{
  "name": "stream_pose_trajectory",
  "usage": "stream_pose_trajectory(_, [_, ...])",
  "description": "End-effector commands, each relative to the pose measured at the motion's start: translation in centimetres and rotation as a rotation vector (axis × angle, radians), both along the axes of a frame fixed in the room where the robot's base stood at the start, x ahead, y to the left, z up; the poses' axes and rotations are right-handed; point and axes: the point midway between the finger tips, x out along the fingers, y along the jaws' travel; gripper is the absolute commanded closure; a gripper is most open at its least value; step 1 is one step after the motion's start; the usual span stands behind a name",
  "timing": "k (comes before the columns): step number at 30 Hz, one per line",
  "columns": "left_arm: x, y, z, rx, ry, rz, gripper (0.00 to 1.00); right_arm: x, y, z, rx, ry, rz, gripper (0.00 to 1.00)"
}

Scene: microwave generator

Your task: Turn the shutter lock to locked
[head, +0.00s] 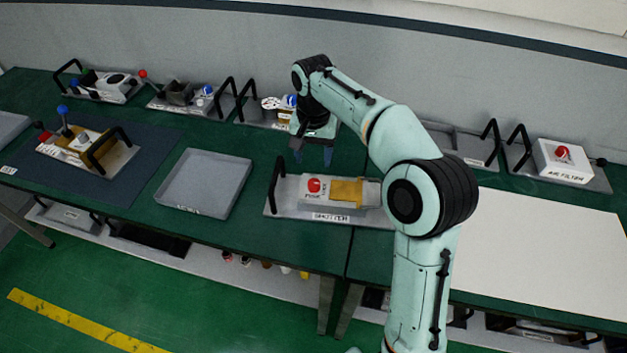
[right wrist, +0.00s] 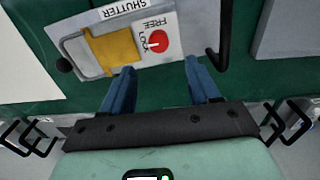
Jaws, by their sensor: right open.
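The shutter unit (head: 345,216) is a grey plate labelled SHUTTER on the green bench, with a white block, a yellow slider piece and a black handle at its left. The shutter lock is a red round knob (head: 314,185) on the white block; it also shows in the right wrist view (right wrist: 159,41), beside the words FREE and LOCK. A pale mark lies on the knob's left half there; I cannot tell exactly which word it points at. My right gripper (head: 312,158) is open and empty, behind and above the unit. Its blue fingers (right wrist: 160,67) are apart from the knob. My left gripper is out of view.
An empty grey tray (head: 205,184) lies left of the shutter unit. Behind it stand several handled units, including one with a blue knob (head: 291,100). The air filter unit (head: 563,160) is at the right, near a white panel (head: 540,235). The unit's black handle (right wrist: 224,35) stands near the knob.

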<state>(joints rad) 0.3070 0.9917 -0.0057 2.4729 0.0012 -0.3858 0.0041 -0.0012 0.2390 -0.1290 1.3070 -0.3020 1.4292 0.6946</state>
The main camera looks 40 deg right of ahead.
Motion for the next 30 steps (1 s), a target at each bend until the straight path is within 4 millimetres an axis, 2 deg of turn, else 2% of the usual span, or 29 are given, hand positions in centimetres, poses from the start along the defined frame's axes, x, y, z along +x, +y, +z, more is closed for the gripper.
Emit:
stream_pose_trajectory(1, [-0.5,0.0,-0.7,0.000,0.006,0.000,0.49,-0.2,0.0,-1.7,0.001,0.008,-0.001,0.39])
stream_pose_trajectory(3, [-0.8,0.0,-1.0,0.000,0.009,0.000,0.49,-0.2,0.0,-3.2,0.001,0.008,-0.001,0.39])
stream_pose_trajectory(12, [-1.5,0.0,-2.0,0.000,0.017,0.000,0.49,-0.1,0.0,-8.1,0.001,0.005,0.000,0.39])
stream_pose_trajectory(18, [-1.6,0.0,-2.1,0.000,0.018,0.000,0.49,-0.1,0.0,-9.2,0.001,0.002,0.000,0.39])
stream_pose_trajectory(26, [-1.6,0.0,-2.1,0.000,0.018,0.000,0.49,0.0,0.0,-9.3,0.001,0.002,0.000,0.39])
stream_pose_trajectory(29, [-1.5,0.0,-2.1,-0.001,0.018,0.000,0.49,0.0,0.0,-9.3,0.001,0.002,0.000,0.68])
stream_pose_trajectory(30, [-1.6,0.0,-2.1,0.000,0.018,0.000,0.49,0.0,0.0,-9.3,0.001,0.002,0.000,0.81])
